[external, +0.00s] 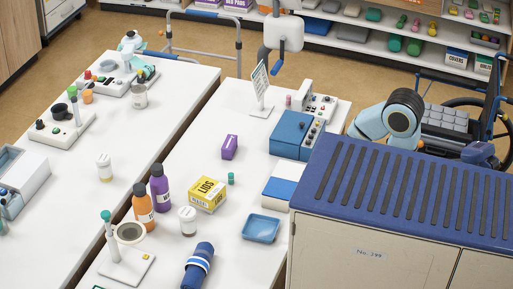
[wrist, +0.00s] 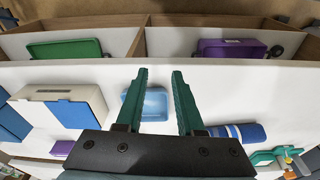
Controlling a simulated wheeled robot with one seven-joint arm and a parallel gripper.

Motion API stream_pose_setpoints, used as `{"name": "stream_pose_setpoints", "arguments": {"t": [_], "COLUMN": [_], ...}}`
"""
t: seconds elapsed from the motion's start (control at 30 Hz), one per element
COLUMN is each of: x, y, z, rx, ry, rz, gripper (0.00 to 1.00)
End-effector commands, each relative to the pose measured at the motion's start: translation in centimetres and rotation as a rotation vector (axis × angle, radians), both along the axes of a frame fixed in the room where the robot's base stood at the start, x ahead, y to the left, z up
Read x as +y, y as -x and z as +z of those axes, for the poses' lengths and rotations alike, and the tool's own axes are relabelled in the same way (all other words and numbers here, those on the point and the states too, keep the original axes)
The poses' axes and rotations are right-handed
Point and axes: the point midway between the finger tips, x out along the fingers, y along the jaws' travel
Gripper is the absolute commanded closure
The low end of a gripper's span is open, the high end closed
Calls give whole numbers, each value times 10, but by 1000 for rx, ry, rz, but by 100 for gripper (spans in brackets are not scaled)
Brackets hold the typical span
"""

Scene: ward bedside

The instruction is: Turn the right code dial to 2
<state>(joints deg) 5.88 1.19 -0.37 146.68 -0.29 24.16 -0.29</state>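A blue box (external: 291,134) stands on the right-hand table in the external view. A pale strip with several small dark knobs (external: 313,138) runs down its right side. These may be the code dials, but they are too small to read and I cannot tell which is the right one. My gripper (wrist: 161,74) is open and empty in the wrist view, with its two green fingers apart. In the external view my gripper is hidden behind the blue-topped cabinet. In the wrist view a light blue tray (wrist: 156,103) appears behind and between the fingers, and no dial is clearly visible.
The blue-topped cabinet (external: 366,251) stands close in front of my arm. A white and blue box (external: 282,188) lies near the blue box and shows in the wrist view (wrist: 70,105). Bottles (external: 159,188), a yellow box (external: 207,195) and a striped cylinder (wrist: 240,134) occupy the table.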

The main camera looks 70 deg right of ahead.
Motion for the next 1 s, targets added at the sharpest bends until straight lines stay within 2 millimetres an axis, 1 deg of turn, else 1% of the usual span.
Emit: {"name": "stream_pose_setpoints", "arguments": {"t": [0.07, 0.17, 0.27, 0.3, 0.37, 0.4, 0.47, 0.5, 0.57, 0.6, 0.67, 0.7, 0.77, 0.8, 0.87, 0.9, 0.97, 1.0], "x": [-1, -9, -30, -42, -63, -80, -105, -124, -153, -173, -206, -228, -263, -287, -324, -350, -388, -413], "y": [-2, -18, -52, -69, -96, -113, -136, -150, -169, -180, -193, -200, -207, -209, -209, -206, -198, -189], "z": [1, 6, 15, 20, 28, 32, 39, 43, 48, 52, 57, 60, 65, 67, 71, 73, 77, 79], "rx": [0, 7, 23, 31, 44, 54, 63, 67, 70, 68, 62, 56, 42, 30, 6, -11, -42, -65], "ry": [0, 5, 12, 13, 11, 9, -1, -7, -21, -30, -45, -57, -72, -83, -97, -105, -114, -120], "rz": [2, 23, 79, 109, 163, 200, 257, 295, 349, 386, 438, 473, 524, 557, 605, 636, 679, 707], "gripper": [63, 63, 63, 63, 63, 63, 63, 63, 63, 63, 63, 63, 63, 63, 63, 63, 63, 63]}}
